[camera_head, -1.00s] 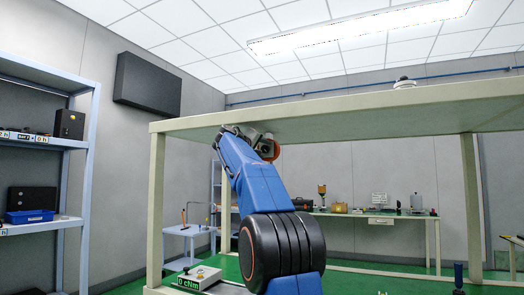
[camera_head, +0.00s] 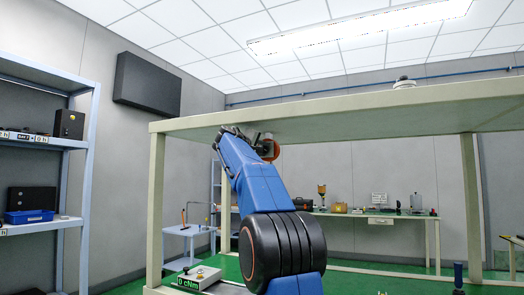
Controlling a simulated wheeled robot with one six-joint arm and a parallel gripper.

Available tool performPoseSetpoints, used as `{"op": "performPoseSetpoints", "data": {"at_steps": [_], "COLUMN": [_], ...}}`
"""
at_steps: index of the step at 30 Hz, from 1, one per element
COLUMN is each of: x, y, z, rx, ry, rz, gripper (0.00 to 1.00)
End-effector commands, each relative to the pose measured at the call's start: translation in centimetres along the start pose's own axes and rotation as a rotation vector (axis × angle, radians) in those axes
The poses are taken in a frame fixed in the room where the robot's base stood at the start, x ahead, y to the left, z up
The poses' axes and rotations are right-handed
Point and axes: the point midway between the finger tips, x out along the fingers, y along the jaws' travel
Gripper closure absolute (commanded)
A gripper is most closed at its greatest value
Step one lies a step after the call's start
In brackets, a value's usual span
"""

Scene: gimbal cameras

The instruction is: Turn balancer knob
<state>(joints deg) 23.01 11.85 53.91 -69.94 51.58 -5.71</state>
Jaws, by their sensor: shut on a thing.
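My blue arm rises from the bottom centre and bends at its wrist (camera_head: 262,146), where an orange ring shows just under the cream table's top. My gripper's fingers are hidden behind the arm, so I cannot see what they touch. I cannot make out a balancer knob. A pale box (camera_head: 196,279) with a green readout of "0 cNm" sits at the lower left, beside my arm.
The cream table (camera_head: 370,116) spans the middle, with a small white and dark object (camera_head: 405,82) on top. Blue shelves (camera_head: 84,165) stand at the left. A back bench (camera_head: 385,216) holds several items.

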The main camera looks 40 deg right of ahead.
Motion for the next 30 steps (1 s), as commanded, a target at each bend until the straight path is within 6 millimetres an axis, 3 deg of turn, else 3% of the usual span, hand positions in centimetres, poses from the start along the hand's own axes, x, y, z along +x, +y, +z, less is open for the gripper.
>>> {"op": "performPoseSetpoints", "data": {"at_steps": [15,30], "x": [0.02,0.03], "y": [-0.13,-0.16], "z": [0.07,0.09], "rx": [-0.409,-0.575], "ry": [0.012,0.016], "rz": [0.015,0.021], "gripper": [0.95,0.95]}}
